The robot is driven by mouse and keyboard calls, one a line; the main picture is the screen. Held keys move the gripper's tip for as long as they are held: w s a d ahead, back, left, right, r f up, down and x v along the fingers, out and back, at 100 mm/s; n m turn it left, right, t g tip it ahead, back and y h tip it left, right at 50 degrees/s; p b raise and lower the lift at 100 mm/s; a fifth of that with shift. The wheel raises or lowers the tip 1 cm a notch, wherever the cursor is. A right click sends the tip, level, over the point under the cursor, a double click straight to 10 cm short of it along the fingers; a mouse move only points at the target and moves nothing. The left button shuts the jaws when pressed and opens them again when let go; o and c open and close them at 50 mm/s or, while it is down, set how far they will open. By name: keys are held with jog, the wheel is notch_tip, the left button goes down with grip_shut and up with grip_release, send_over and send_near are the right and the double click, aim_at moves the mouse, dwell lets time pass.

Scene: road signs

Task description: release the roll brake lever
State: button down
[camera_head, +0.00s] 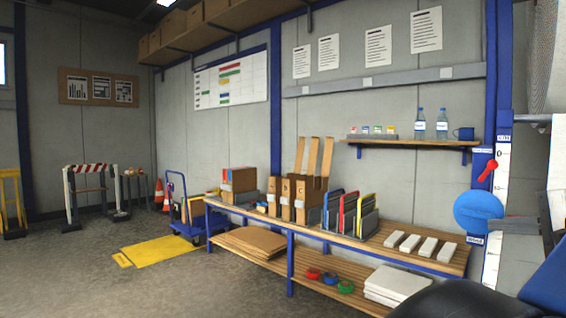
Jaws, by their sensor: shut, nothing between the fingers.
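A small red lever (487,171) sits on the blue post at the right of the head view. It is tilted, with its upper end to the right. A round blue disc (478,212) is just below it. I take the red lever to be the brake lever, but no readable label confirms this. A pale roll or sheet of material (544,60) is partly visible at the right edge. My gripper is not in view.
A long wooden bench (395,251) holds boxes, coloured folders and white blocks. A shelf (410,142) above carries bottles and a blue mug. A white scale strip (501,175) runs beside the lever. A dark and blue shape fills the lower right corner.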

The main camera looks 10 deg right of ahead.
aim_at(495, 165)
jog(key=s+d+r+m+t+h, duration=0.1)
jog(key=s+d+r+t+h, duration=0.2)
jog(key=d+r, duration=0.5)
notch_tip(495, 165, up, 3)
jog(key=shift+s+d+f+m+t, duration=0.2)
jog(key=shift+s+d+m+t, duration=0.15)
jog(key=shift+s, duration=0.55)
jog(key=shift+w+a, duration=0.1)
jog(key=shift+w+d+r, duration=0.1)
jog(key=shift+w+d, duration=0.25)
jog(key=shift+w, duration=1.95)
jog(key=shift+w+d+r, duration=0.1)
jog(key=shift+w+d, duration=0.3)
jog(key=shift+w, duration=1.85)
jog(key=shift+w+d+r, duration=0.1)
jog(key=shift+w+d, duration=0.25)
jog(key=shift+w, duration=1.95)
jog(key=shift+w+a+r+n+g, duration=0.2)
jog(key=shift+r+n+g, duration=0.05)
jog(key=shift+n+g, duration=0.2)
jog(key=w+a+n+g, duration=0.1)
jog(key=w+r+n+g, duration=0.1)
jog(key=n+g, duration=0.1)
jog(key=w+a+r+n+g, duration=0.1)
jog(key=g, duration=0.1)
jog(key=shift+a+r+n+h, duration=0.1)
jog(key=shift+a+n+h, duration=0.2)
jog(key=shift+h, duration=0.1)
jog(key=shift+r, duration=0.15)
